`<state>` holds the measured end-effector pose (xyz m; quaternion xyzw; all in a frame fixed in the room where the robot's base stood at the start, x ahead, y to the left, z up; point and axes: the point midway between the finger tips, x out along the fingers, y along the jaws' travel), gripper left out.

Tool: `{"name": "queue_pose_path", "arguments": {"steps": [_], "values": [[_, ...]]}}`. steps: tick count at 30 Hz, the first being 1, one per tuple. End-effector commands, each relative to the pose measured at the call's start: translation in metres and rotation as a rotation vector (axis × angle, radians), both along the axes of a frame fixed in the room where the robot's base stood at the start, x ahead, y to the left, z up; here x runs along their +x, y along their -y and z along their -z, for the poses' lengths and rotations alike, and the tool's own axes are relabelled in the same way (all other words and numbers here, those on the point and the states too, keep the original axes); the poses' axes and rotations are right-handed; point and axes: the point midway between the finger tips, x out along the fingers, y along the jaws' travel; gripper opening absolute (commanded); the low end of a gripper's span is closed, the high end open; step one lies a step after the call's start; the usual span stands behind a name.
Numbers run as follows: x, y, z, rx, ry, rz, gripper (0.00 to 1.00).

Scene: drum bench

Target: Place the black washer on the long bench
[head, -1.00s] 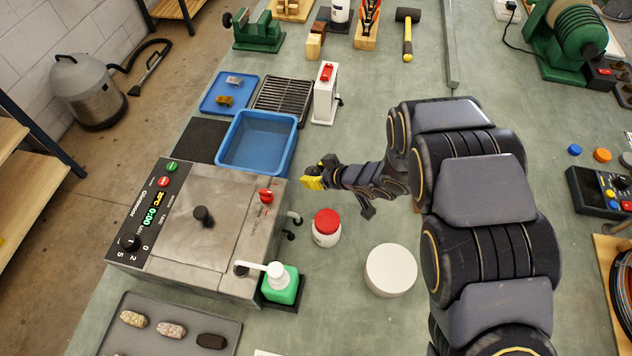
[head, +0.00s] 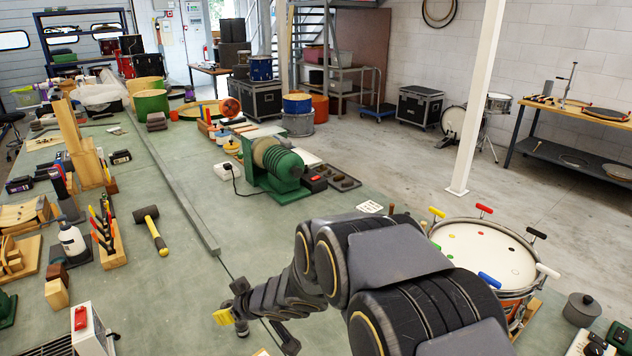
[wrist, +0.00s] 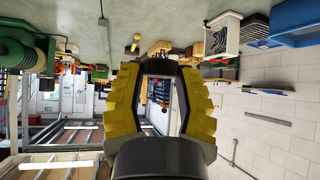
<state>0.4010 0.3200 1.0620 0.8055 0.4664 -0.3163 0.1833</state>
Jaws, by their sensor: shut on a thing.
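My gripper (head: 226,317) has yellow fingers and shows at the lower middle of the head view, over the long bench (head: 165,295). In the wrist view my gripper (wrist: 160,72) is shut on a dark, thin curved piece, the black washer (wrist: 158,64), which spans between the fingertips. The washer is hard to make out in the head view. The long bench has a grey-green top and runs away toward the back left. In the wrist view its top (wrist: 150,18) shows upside down along the upper edge, apart from the washer.
A mallet (head: 151,229) lies left of a long metal rail (head: 178,185). A green machine (head: 275,170) stands beyond my arm. A drum (head: 490,252) with coloured-handled keys is at right. The bench surface around the mallet and in front of it is mostly clear.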

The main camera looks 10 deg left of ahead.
Motion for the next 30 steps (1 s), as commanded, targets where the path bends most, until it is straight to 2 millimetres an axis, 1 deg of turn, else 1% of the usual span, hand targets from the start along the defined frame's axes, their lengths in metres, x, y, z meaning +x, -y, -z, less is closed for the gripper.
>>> {"name": "queue_pose_path", "arguments": {"steps": [1,2,3,5,6,8,9,11,12,15,18,21,23,26,30], "values": [[0.017,0.024,-0.015,0.008,0.005,0.084,0.23],[0.026,0.038,-0.023,0.007,0.005,0.136,0.23],[0.035,0.057,-0.032,0.008,0.004,0.202,0.23],[0.049,0.088,-0.046,0.006,0.004,0.304,0.23],[0.056,0.109,-0.056,0.007,0.004,0.371,0.23],[0.064,0.141,-0.069,0.004,0.003,0.474,0.23],[0.068,0.162,-0.079,0.006,0.006,0.54,0.23],[0.072,0.195,-0.091,0.002,0.004,0.642,0.23],[0.073,0.214,-0.1,0.005,0.006,0.703,0.23],[0.07,0.258,-0.117,0.003,0.004,0.841,0.23],[0.065,0.289,-0.129,0.003,0.005,0.946,0.23],[0.06,0.309,-0.136,0.003,0.002,1.013,0.23],[0.057,0.316,-0.138,0.002,0.001,1.034,0.23],[0.052,0.317,-0.135,-0.001,-0.002,1.044,0.23],[0.038,0.31,-0.118,-0.008,-0.012,1.027,0.23]]}}
